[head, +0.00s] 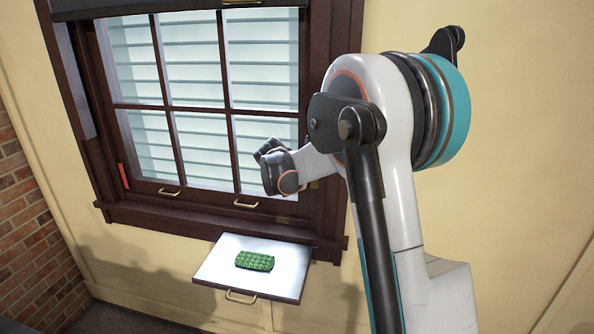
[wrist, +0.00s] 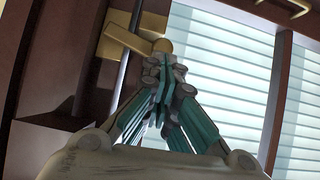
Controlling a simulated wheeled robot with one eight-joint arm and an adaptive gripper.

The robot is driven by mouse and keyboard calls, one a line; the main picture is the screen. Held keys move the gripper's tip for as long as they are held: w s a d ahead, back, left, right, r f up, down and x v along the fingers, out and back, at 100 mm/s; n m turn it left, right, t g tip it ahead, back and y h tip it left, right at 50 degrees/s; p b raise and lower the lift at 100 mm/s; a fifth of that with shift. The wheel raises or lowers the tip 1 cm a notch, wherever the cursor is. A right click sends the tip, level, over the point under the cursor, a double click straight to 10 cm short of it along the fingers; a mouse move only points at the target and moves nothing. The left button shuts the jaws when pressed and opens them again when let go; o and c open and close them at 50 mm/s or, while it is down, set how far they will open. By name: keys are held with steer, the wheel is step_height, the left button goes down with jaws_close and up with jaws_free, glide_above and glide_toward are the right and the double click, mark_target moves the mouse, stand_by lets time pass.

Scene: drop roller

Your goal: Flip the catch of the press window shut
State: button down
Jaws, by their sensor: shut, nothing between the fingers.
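The press window (head: 170,218) has a dark red-brown frame with several panes and pale slats behind the glass. In the wrist view, a brass catch (wrist: 122,40) with a flat lever and a round end sits on a brass plate on the dark frame, beside a thin upright rod. My gripper (wrist: 165,70) is shut and empty. Its fingertips are right by the catch's round end; I cannot tell if they touch it. In the head view, my arm covers the window's right side, and neither the fingertips nor the catch shows clearly.
A small white shelf (head: 215,268) with a brass handle juts out below the sill, with a green patterned pouch (head: 254,261) on it. Two brass handles (head: 246,204) sit on the lower sash. A red strip (head: 123,176) is on the left frame. A brick wall (head: 30,240) stands at left.

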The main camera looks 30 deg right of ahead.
steer(key=shift+w+a+f, duration=0.25)
steer(key=shift+f, duration=0.35)
steer(key=shift+w+a+f+b, duration=0.1)
steer(key=shift+b, duration=0.2)
